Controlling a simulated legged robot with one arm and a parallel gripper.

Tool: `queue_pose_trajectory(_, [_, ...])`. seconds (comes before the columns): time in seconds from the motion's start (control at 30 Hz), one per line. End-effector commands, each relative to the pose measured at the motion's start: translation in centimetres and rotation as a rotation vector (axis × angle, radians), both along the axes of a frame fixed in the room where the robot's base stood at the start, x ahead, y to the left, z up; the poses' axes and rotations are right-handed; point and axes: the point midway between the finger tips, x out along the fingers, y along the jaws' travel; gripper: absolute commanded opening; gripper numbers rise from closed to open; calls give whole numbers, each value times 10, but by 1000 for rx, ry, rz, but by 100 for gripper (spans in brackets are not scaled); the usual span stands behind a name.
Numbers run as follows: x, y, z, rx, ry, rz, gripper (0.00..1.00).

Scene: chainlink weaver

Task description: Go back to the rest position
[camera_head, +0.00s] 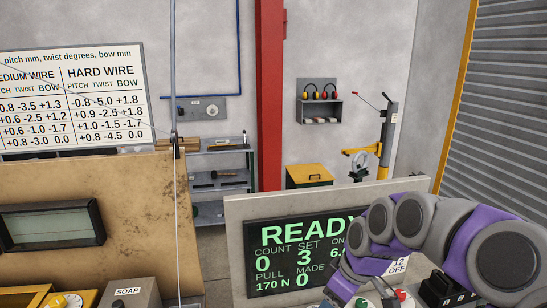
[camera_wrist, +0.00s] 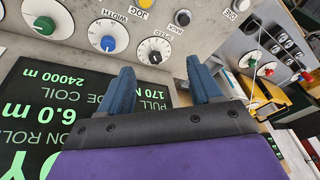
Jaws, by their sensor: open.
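My gripper (camera_wrist: 160,72) shows in the wrist view with its two blue fingers spread apart and nothing between them. It is in front of a grey control panel (camera_wrist: 75,14), with dials beyond the fingertips. In the head view my purple and grey arm reaches in from the right, across the right part of a dark display (camera_head: 284,274) with green text. The display reads READY, COUNT 0, SET 3, PULL 170 N and MADE 0. The same display (camera_wrist: 60,92) appears upside down in the wrist view. My fingertips are not clear in the head view.

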Motion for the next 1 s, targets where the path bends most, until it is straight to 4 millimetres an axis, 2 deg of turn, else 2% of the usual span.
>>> queue_pose_trajectory(0.03, [-15, 5, 3, -12, 17, -17, 64])
queue_pose_trajectory(0.3, [-95, 17, 3, -86, 133, -180, 64])
queue_pose_trajectory(0.7, [-212, 3, -18, -225, 284, -548, 64])
queue_pose_trajectory(0.8, [-238, -2, -26, -254, 319, -649, 64])
queue_pose_trajectory(1.0, [-272, -11, -36, -289, 362, -796, 64])
